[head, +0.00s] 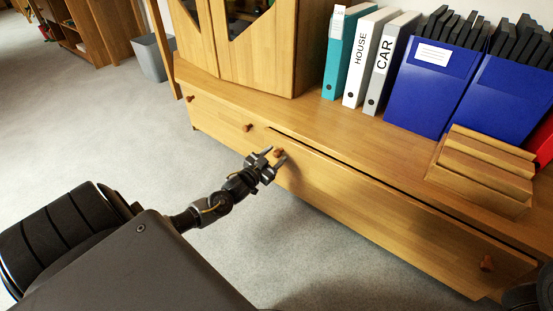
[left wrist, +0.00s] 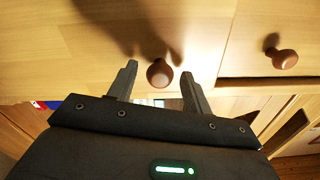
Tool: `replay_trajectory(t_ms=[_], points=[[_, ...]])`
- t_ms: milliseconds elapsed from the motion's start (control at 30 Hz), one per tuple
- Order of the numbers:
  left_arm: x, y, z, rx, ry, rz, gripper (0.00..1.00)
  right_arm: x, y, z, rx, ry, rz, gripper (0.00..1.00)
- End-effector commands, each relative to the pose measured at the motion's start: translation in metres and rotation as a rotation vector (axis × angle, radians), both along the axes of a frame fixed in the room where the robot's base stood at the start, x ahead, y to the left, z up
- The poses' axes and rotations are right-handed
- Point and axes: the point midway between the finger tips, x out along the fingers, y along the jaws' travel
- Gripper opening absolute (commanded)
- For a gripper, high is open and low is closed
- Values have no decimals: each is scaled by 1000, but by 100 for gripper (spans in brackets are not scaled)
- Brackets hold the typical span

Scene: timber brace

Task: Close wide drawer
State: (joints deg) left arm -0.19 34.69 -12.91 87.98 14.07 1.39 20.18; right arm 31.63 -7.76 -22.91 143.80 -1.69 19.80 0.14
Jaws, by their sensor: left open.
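The wide drawer (head: 385,205) is in the low wooden cabinet and stands a little open, with a dark gap along its top edge. Its left knob (head: 279,152) and right knob (head: 487,263) are round and reddish brown. My left gripper (head: 273,157) is at the left knob with its fingers apart. In the left wrist view, the left knob (left wrist: 159,73) sits between the open fingertips of my left gripper (left wrist: 163,80), with space showing on both sides. My right gripper's fingers do not show.
A narrower drawer (head: 215,115) with two knobs is to the left and looks shut. A grey bin (head: 150,58) stands behind. The carpet in front is clear.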

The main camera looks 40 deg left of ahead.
Motion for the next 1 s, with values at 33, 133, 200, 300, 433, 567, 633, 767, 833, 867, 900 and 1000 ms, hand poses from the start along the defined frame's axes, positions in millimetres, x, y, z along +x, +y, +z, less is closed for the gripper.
replay_trajectory(t_ms=[33, 133, 200, 300, 433, 567, 633, 767, 833, 867, 900, 1000], points=[[6, 0, -2, 0, -2, -1, 50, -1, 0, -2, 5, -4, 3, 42], [12, 0, -1, 0, -1, -1, 50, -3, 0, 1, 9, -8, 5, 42], [14, 0, 0, 0, 0, -1, 50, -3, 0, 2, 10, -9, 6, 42], [15, 0, 0, 0, 1, -1, 50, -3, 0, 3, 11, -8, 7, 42], [15, 0, 0, 0, 0, -1, 50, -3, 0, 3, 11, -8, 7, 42], [14, 0, 0, 0, 0, -1, 37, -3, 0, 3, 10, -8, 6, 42], [14, 0, 1, 0, 0, 0, 28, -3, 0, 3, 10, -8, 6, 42], [14, 0, 1, 0, 0, 0, 11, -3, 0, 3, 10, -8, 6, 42], [14, 0, 1, 1, 0, 0, 2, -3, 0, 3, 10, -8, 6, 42], [14, 0, 1, 1, 0, 0, 0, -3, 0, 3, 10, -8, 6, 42], [14, 0, 1, 0, 0, 0, 0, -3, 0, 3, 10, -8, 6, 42], [14, 1, 1, 1, 0, 1, 0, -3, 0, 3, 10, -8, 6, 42]])
